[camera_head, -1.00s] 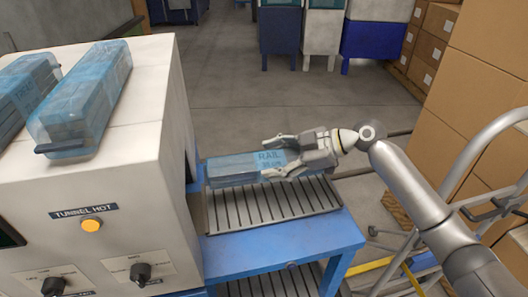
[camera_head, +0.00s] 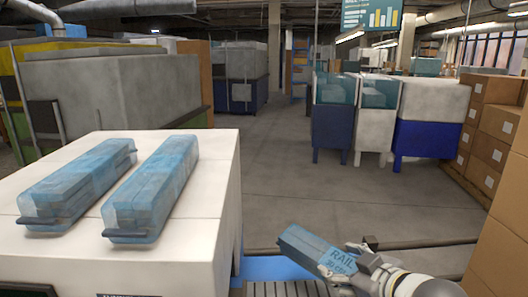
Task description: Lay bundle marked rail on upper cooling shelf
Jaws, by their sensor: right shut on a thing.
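The bundle marked RAIL (camera_head: 316,250), wrapped in blue film, is held at the bottom of the view. My right gripper (camera_head: 345,262) is shut on its right end, and the label faces up towards me. The bundle is above or beside a slatted shelf (camera_head: 290,289) at the tunnel's outlet, of which only a strip shows at the bottom edge. Which shelf level this is cannot be told from this view. My left gripper is not in view.
Two other blue-wrapped bundles, a left one (camera_head: 78,183) and a right one (camera_head: 152,190), lie on the white tunnel housing (camera_head: 215,210). Cardboard boxes (camera_head: 490,140) are stacked at the right. Grey floor (camera_head: 300,185) is open beyond, with blue and white machines (camera_head: 428,140) farther back.

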